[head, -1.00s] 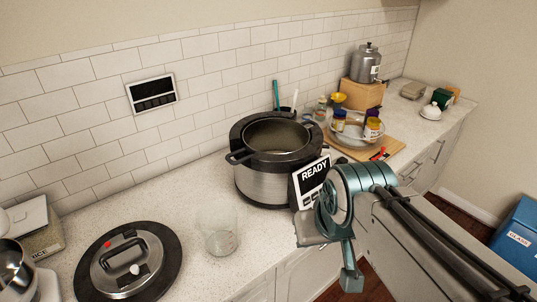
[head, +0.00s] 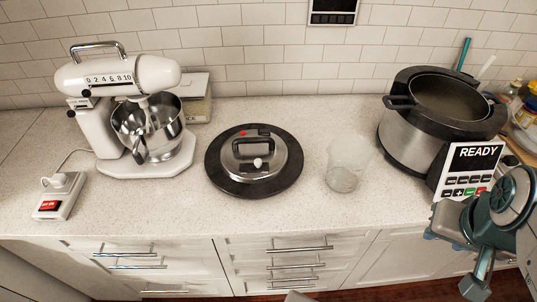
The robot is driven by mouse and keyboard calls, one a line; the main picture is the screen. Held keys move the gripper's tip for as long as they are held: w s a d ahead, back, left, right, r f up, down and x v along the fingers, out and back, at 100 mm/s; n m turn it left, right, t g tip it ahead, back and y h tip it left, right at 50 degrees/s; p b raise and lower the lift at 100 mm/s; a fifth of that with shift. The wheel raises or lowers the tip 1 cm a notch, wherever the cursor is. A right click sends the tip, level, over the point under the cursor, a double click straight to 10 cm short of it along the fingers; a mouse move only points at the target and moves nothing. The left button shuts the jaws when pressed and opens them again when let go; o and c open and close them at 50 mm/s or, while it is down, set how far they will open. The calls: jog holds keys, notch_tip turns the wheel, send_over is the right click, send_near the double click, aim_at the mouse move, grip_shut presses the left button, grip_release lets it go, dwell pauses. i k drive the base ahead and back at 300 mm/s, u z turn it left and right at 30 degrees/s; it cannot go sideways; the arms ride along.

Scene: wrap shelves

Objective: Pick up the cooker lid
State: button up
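The cooker lid (head: 254,161) lies flat on the white counter in the middle of the head view. It has a wide black rim, a steel centre, a black handle (head: 252,147), a red dot and a white knob. The open cooker (head: 418,137) stands to its right, with a READY panel at its front. My gripper (head: 455,222) is at the lower right, in front of the cooker panel and well apart from the lid. Its fingers are partly cut off and overlapped by the arm, so I cannot see whether they are open.
A clear beaker (head: 345,165) stands between the lid and the cooker. A power outlet box (head: 61,196) is at the far left. The counter before the lid is clear.

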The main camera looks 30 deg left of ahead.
aim_at(230, 158)
jog(key=k, duration=0.6)
jog(key=u, duration=0.9)
jog(key=i, duration=0.95)
jog(key=u, duration=0.45)
